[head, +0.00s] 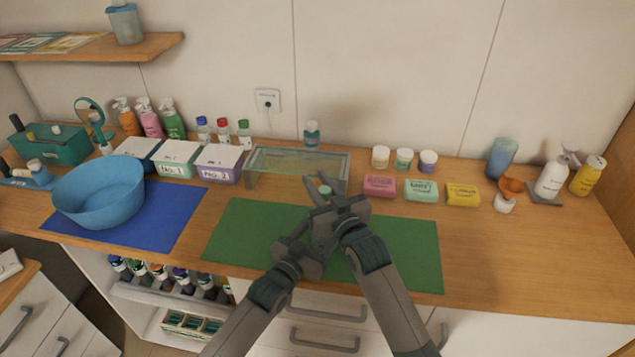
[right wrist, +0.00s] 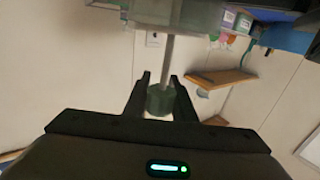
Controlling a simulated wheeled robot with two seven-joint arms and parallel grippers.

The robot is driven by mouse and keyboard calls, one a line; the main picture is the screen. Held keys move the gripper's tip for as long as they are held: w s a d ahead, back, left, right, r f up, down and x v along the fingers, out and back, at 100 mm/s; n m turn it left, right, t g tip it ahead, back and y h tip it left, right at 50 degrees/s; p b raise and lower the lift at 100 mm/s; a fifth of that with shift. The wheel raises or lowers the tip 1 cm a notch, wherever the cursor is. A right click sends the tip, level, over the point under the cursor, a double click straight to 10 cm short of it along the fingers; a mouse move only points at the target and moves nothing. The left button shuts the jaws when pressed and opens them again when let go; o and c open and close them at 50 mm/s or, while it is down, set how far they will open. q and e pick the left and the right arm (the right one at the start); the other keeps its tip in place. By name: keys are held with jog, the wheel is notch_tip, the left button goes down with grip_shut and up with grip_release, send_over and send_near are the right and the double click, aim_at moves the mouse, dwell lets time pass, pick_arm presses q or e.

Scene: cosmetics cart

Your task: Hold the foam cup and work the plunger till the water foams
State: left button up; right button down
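The foam cup (right wrist: 172,14) shows at the top of the right wrist view as a translucent grey-green body. A grey plunger rod (right wrist: 168,60) leads from it to a dark green knob (right wrist: 160,101).
Both grippers are over the green mat (head: 405,245). A glass stand (head: 300,163) is just behind them. Soap boxes (head: 421,190) and small jars (head: 404,158) are to the right. A blue bowl (head: 98,193) and lidded boxes (head: 218,164) are to the left.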

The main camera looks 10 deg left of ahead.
jog(key=shift+f, duration=2.6)
jog(key=c, duration=1.5)
grip_release()
jog(key=shift+o, duration=0.2)
jog(key=v, duration=1.2)
